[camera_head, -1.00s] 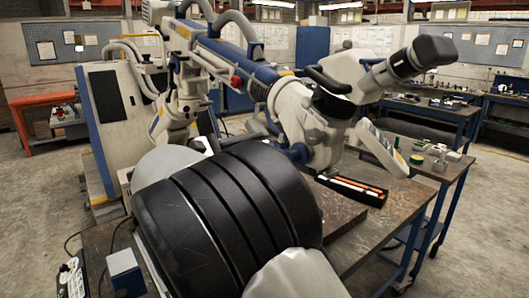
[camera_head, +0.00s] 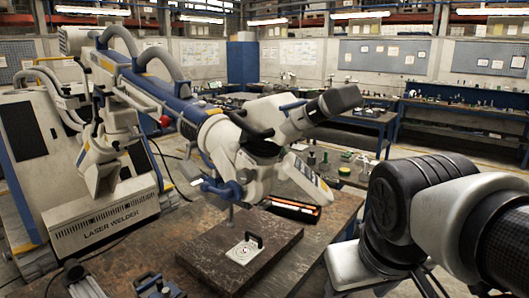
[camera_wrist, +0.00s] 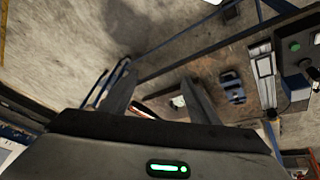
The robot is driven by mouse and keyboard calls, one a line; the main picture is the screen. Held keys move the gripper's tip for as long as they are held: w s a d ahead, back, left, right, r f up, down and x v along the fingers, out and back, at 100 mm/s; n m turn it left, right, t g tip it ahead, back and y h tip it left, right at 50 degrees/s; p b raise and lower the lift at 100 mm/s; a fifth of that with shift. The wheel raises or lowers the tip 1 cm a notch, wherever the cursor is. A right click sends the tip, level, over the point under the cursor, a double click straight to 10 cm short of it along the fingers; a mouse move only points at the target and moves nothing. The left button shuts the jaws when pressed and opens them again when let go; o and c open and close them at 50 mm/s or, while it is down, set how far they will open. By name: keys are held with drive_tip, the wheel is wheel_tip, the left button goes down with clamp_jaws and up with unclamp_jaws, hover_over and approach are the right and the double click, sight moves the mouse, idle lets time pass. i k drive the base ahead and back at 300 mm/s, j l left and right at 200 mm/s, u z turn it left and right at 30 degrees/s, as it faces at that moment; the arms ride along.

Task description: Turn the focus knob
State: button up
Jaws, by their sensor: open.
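The microscope head (camera_head: 262,135) hangs from the blue and white arm of the laser welder, above the workbench in the head view. A red knob (camera_head: 164,121) sits on the side of that arm. Small blue knob-like parts (camera_head: 226,189) show low on the head. I cannot tell which part is the focus knob. My gripper (camera_wrist: 157,78) is open in the wrist view, with nothing clearly held between its two dark fingers. It is outside the head view, where only my black and white arm shows at the right. No focus knob is recognisable in the wrist view.
The workbench (camera_head: 315,240) carries a brown block (camera_head: 205,255) with a small handled plate (camera_head: 243,250). A black tray (camera_head: 295,209) lies behind it. The laser welder cabinet (camera_head: 110,215) stands at the left. The wrist view shows concrete floor (camera_wrist: 180,30) and a control box (camera_wrist: 297,60).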

sight(244, 176)
drive_tip(key=i+l+u, duration=0.5)
drive_tip(key=l, duration=0.15)
drive_tip(key=i+l+u, duration=0.2)
drive_tip(key=l, duration=0.2)
drive_tip(key=k, duration=0.35)
drive_tip(key=i, duration=0.4)
